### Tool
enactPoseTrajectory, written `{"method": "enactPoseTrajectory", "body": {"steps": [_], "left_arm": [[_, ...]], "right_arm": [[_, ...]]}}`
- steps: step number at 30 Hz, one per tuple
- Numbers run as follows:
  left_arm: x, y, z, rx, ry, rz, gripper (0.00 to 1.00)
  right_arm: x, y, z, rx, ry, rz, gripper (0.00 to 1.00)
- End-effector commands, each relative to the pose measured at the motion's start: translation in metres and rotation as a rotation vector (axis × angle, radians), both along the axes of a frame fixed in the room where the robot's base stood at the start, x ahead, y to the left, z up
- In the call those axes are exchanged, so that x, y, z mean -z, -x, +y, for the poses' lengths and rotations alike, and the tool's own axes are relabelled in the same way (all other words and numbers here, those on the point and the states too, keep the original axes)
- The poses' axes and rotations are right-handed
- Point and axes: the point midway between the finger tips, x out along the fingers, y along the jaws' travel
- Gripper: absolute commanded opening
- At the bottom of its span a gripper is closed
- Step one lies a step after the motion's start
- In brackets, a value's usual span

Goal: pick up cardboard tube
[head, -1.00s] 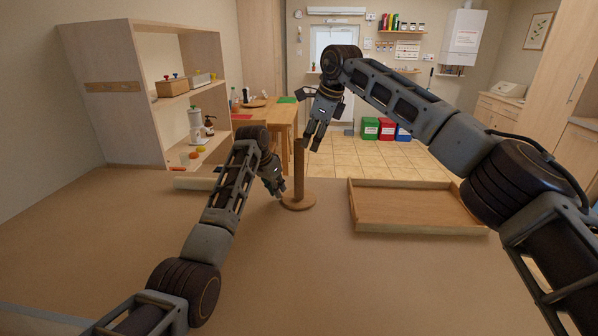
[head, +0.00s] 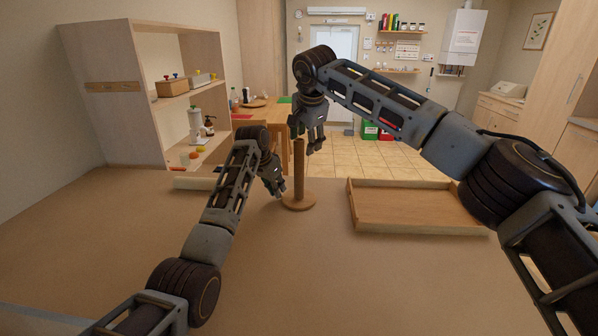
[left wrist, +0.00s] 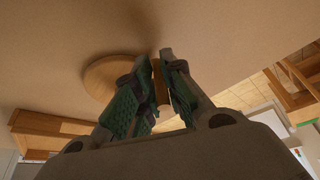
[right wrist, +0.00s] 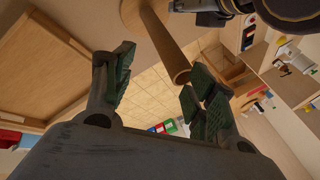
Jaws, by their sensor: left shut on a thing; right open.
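The brown cardboard tube (head: 299,165) stands upright on a round wooden base (head: 299,205) on the table. My left gripper (head: 281,189) is low on the tube's left side. In the left wrist view, its fingers (left wrist: 160,68) are shut on the tube (left wrist: 160,88), with the round base (left wrist: 108,78) beyond. My right gripper (head: 308,147) is open and empty, near the tube's top end. In the right wrist view, the tube (right wrist: 165,43) rises from its base towards the space between the open fingers (right wrist: 160,65), its top nearer the right-hand finger.
A shallow wooden tray (head: 415,208) lies right of the base. A wooden shelf unit (head: 130,95) stands at the back left, with a low wooden edge piece (head: 193,183) in front. The front of the table (head: 330,280) is clear.

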Motion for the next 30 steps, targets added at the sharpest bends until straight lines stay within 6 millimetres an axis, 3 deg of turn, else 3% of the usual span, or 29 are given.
{"method": "enactPoseTrajectory", "body": {"steps": [18,30], "left_arm": [[0.0,0.0,0.0,0.0,0.001,-0.001,0.0],[-0.001,0.0,0.0,0.0,0.001,-0.001,0.0]], "right_arm": [[0.008,0.013,0.019,-0.511,0.365,-0.109,0.56],[0.01,0.017,0.024,-0.675,0.491,-0.136,0.56]]}}
